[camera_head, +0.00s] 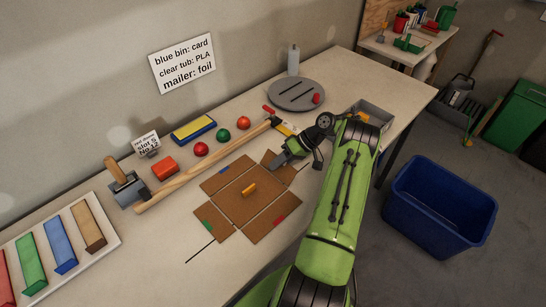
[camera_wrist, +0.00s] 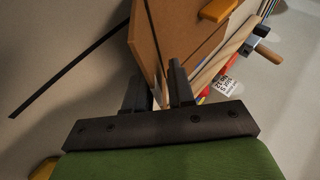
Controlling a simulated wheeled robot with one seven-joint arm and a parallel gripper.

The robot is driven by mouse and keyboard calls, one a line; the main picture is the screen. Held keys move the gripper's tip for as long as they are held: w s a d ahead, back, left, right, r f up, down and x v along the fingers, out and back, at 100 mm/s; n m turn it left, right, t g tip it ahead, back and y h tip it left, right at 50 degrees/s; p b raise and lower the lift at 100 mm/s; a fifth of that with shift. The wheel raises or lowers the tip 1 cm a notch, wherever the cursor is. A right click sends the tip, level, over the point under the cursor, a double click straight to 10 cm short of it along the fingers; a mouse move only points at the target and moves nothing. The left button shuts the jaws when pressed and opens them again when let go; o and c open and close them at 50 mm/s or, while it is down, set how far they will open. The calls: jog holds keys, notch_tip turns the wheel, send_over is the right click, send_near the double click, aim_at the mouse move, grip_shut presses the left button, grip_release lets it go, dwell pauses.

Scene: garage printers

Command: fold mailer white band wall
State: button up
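The mailer (camera_head: 236,203) is a flat brown cardboard piece on the workbench, with flaps around a centre panel. An orange block (camera_head: 249,189) lies on its centre; it also shows in the wrist view (camera_wrist: 217,9). A green band (camera_head: 206,225) and a red band (camera_head: 280,220) mark two front flaps. My gripper (camera_head: 281,160) is at the far right flap (camera_head: 269,158), which looks tilted up. In the wrist view my gripper's two fingers (camera_wrist: 158,88) stand a small gap apart with a cardboard edge between them. No white band shows clearly; the fingers cover that part.
A tray of coloured strips (camera_head: 109,231) is at left. A grey disc (camera_head: 295,95) is at the back. A blue bin (camera_head: 440,210) stands on the floor.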

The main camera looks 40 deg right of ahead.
jog(key=b, duration=0.2)
jog(key=h+b, duration=0.1)
jog(key=b, duration=0.1)
jog(key=shift+a+f+b, duration=0.2)
jog(key=shift+f+b, duration=0.1)
jog(key=h+b, duration=0.1)
jog(key=b, duration=0.3)
jog(key=a+h+b, duration=0.1)
jog(key=b, duration=0.4)
jog(key=n+h+b, duration=0.1)
jog(key=h+b, duration=0.1)
jog(key=b, duration=0.3)
jog(key=shift+a+r, duration=0.35)
jog(key=shift+r, duration=0.05)
jog(key=w+p+v, duration=0.1)
jog(key=p+v, duration=1)
jog(key=v, duration=0.6)
jog(key=s+a+r+h+p, duration=0.1)
jog(key=a+r+p, duration=0.2)
jog(key=a+r, duration=0.2)
jog(key=s+a+r+h+p, duration=0.1)
jog(key=a+r, duration=0.4)
jog(key=a, duration=0.6)
jog(key=h+p, duration=0.1)
jog(key=p, duration=0.1)
jog(key=shift+s+p, duration=0.3)
jog(key=shift+s, duration=0.1)
